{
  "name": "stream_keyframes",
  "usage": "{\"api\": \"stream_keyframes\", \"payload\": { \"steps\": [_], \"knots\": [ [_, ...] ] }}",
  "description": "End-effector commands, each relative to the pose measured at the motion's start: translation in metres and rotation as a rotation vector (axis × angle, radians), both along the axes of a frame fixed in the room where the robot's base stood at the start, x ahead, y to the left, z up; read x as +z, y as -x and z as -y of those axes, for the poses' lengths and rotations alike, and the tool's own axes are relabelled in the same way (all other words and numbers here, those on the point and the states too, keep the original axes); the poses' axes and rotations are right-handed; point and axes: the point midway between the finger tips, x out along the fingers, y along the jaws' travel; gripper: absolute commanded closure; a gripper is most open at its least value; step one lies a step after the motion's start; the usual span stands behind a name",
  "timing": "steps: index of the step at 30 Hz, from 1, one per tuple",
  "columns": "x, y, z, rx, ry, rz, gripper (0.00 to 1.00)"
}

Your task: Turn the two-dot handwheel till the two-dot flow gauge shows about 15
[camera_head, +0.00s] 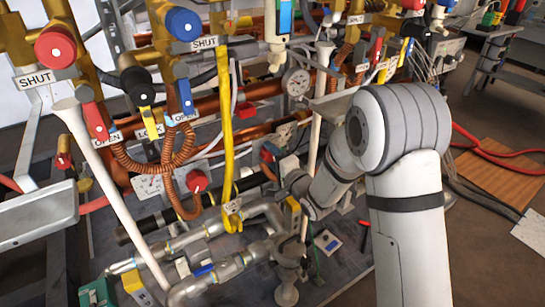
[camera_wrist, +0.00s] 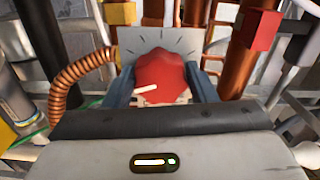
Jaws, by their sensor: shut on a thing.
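In the wrist view a red handwheel (camera_wrist: 165,70) with a white pointer mark sits in front of a grey plate with tick marks (camera_wrist: 135,42). The mark points to the left. My gripper (camera_wrist: 163,88) has its two blue-grey fingers on either side of the handwheel and is shut on it. In the head view my gripper (camera_head: 275,160) is at the pipes in the middle, partly hidden by my own wrist. A round white gauge (camera_head: 297,82) stands above it; its reading is too small to tell. I cannot make out dots on the wheel or gauge.
Another red handwheel (camera_head: 197,181) is to the left, near a copper coiled hose (camera_head: 135,160). A yellow strap (camera_head: 226,125) hangs left of my gripper. A white upright pipe (camera_head: 316,110) stands close by my wrist. A red box (camera_wrist: 258,30) is at the upper right.

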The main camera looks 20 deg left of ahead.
Motion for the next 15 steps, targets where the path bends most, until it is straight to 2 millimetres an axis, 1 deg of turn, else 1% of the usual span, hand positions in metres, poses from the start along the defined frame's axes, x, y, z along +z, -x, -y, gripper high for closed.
{"api": "stream_keyframes", "payload": {
  "steps": [1,8,15],
  "knots": [
    [-0.0003,-0.0007,0.0008,-0.002,0.001,0.0,0.46],
    [-0.0002,-0.0004,0.0006,-0.002,0.0,0.0,0.27],
    [0.0,0.0001,0.001,-0.001,0.001,0.0,0.27]
  ]
}}
